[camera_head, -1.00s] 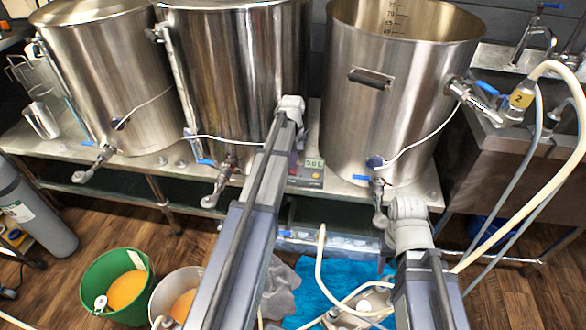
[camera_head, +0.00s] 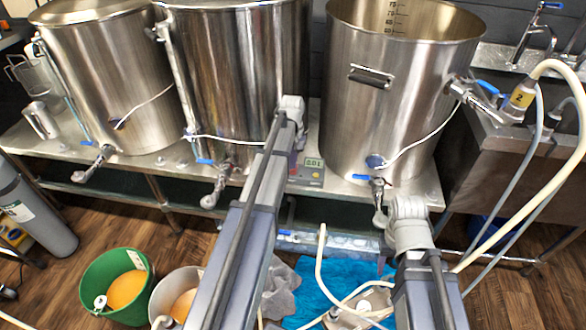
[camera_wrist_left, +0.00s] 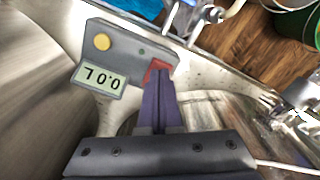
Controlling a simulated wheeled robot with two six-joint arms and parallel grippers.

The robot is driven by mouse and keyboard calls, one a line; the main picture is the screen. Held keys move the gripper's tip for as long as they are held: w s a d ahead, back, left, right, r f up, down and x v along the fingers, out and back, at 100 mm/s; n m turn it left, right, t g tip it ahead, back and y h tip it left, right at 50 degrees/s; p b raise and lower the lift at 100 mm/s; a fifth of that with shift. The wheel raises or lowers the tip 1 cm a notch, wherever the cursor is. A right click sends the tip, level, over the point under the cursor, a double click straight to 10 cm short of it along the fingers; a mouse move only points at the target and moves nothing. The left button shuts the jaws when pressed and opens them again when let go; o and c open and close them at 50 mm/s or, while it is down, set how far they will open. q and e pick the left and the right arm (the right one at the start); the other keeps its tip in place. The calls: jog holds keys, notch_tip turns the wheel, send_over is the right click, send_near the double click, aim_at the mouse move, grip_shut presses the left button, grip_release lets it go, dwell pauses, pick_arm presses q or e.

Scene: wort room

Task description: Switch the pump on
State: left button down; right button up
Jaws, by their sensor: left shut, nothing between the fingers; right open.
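A grey control box (camera_head: 306,176) with a small lit display (camera_head: 314,163) sits on the steel bench between the middle and right kettles. In the left wrist view the box (camera_wrist_left: 128,50) shows a round yellow button (camera_wrist_left: 102,41), a small green spot, an upside-down display (camera_wrist_left: 101,80) reading about 0.0 and a red switch (camera_wrist_left: 158,65). My left gripper (camera_wrist_left: 159,80) is shut and empty, its purple fingertips right at the red switch and partly covering it. I cannot tell whether they touch. My right arm's wrist (camera_head: 409,212) is in front of the right kettle; its fingers are hidden.
Three steel kettles stand on the bench; the right one (camera_head: 390,100) and the middle one (camera_head: 235,80) flank the box closely. Valves and white cables hang at their fronts. A pale hose (camera_head: 572,85) runs down on the right. A green bucket (camera_head: 100,268) stands on the floor.

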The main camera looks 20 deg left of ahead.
aim_at(292, 171)
pick_arm(q)
jog(key=shift+f+b, duration=0.7)
jog(key=shift+f, duration=0.1)
notch_tip(292, 171, up, 6)
jog(key=p, duration=0.6)
jog(key=shift+r, duration=0.15)
